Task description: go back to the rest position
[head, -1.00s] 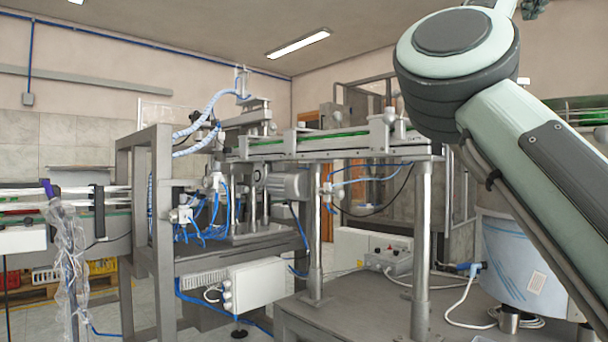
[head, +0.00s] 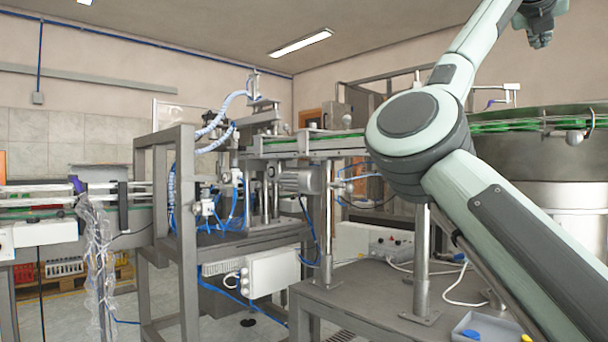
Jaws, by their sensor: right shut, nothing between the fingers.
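My right gripper (head: 541,40) shows at the top right edge of the head view, small and dark, with its fingers shut and nothing between them. My right arm runs from the lower right up to its elbow in front of the machine, then up to the top right. The gripper is up in the air, high above the round feeder bowl (head: 560,160) in the picture, and apart from everything. My left gripper is not in view.
The cap feeder frame (head: 185,230) with its rail (head: 310,145) stands in the middle. A grey table (head: 370,290) carries a control box (head: 392,246) and a blue-grey tray (head: 480,330). A conveyor (head: 60,213) lies at the left. My right elbow hides part of the rail.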

